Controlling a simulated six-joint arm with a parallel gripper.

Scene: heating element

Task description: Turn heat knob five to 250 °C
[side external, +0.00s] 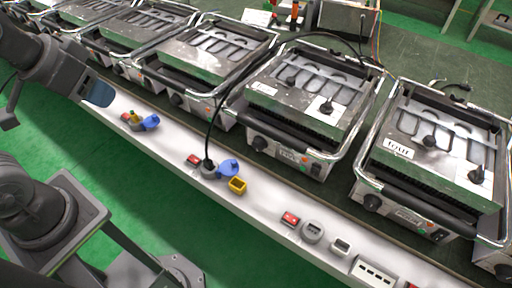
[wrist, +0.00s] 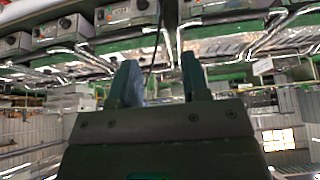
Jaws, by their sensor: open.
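Several grill-like heating units stand in a row, each with a black heat knob on its front panel. In the side external view, knobs show on the right unit (side external: 372,201), the middle unit (side external: 259,142) and the unit left of it (side external: 177,99). I cannot tell which knob is number five, and the dial markings are too small to read. My gripper (side external: 97,92) is at the upper left, above the white ledge and apart from the knobs. In the wrist view my gripper (wrist: 160,82) is open and empty, with knobs (wrist: 64,23) beyond it at the top.
A white ledge (side external: 260,208) runs along the unit fronts. It bears blue plugs (side external: 228,168), a yellow socket (side external: 237,185), red switches (side external: 290,219) and a white power strip (side external: 374,272). A black cable (side external: 216,105) arches above it. Metal handle bars project from the units.

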